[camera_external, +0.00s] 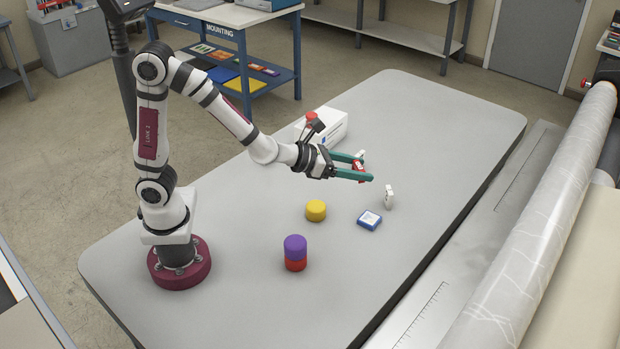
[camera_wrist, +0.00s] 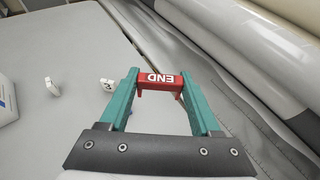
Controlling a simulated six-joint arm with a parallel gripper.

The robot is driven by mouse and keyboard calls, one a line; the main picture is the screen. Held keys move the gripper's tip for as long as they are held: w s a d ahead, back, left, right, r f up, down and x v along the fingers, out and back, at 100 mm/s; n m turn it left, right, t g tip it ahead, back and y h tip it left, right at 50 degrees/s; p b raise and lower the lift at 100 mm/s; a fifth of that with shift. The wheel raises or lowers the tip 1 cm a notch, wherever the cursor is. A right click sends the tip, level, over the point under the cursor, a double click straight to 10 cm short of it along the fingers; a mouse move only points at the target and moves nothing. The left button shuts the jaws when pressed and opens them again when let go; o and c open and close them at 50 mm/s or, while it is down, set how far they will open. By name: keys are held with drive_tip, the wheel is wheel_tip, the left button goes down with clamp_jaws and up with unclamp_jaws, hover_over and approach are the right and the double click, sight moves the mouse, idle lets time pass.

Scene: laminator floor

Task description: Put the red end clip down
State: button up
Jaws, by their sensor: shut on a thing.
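The red end clip (camera_wrist: 160,79) is between the two teal fingers of my gripper (camera_wrist: 158,88) in the wrist view. It bridges their tips, with white END lettering upside down. In the external view my gripper (camera_external: 362,168) points right above the grey table (camera_external: 430,130), and the clip (camera_external: 359,158) shows as a small red and white patch at the fingers. The jaws are shut on the clip. I cannot tell exactly how high it is above the table.
A yellow cylinder (camera_external: 316,210) and a purple cylinder (camera_external: 295,246) on a red one (camera_external: 295,265) are nearer the base. A white box (camera_external: 333,122) lies behind. The table's right end is clear.

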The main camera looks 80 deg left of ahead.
drive_tip(key=s+d+r+m+h, duration=0.1)
drive_tip(key=d+m+h, duration=0.1)
drive_tip(key=d, duration=0.2)
drive_tip(key=m+g+h, duration=0.8)
drive_tip(key=m+h, duration=0.5)
hover_over(293, 311)
wheel_tip(293, 311, down, 21)
drive_tip(key=shift+m, duration=0.3)
wheel_tip(293, 311, down, 8)
drive_tip(key=shift+r, duration=0.2)
drive_tip(key=shift+f, duration=0.1)
drive_tip(key=o, duration=1)
